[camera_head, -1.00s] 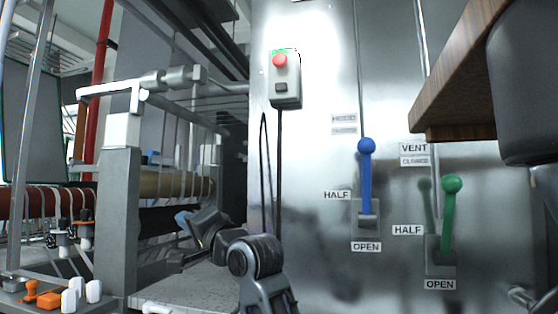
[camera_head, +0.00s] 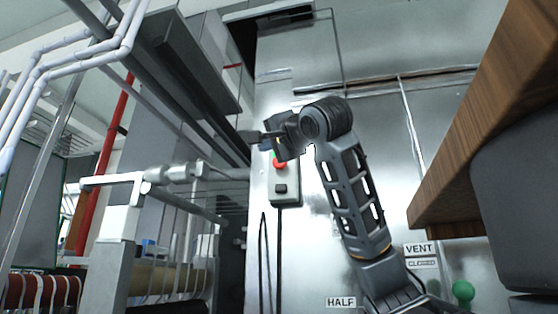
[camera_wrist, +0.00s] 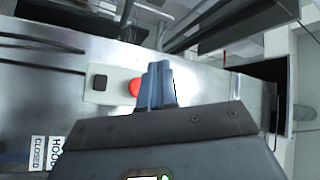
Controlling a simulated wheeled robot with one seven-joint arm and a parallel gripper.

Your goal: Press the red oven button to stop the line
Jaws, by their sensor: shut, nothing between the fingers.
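The red oven button (camera_head: 279,165) sits on a pale control box (camera_head: 284,190) on the steel oven wall, with a dark square button (camera_head: 280,188) below it. My gripper (camera_head: 258,136) is raised just above the red button in the head view, and part of the gripper overlaps the top of the box. In the wrist view the blue-grey fingers (camera_wrist: 158,72) are together and empty. The red button (camera_wrist: 135,87) shows right beside them on the left, partly hidden by them. I cannot tell whether they touch it.
A grey pipe with a white bracket (camera_head: 118,181) runs to the left of the box. A wooden shelf edge (camera_head: 465,150) juts out at the right. A green lever knob (camera_head: 463,291) and VENT label (camera_head: 418,249) are low on the right. A cable hangs below the box.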

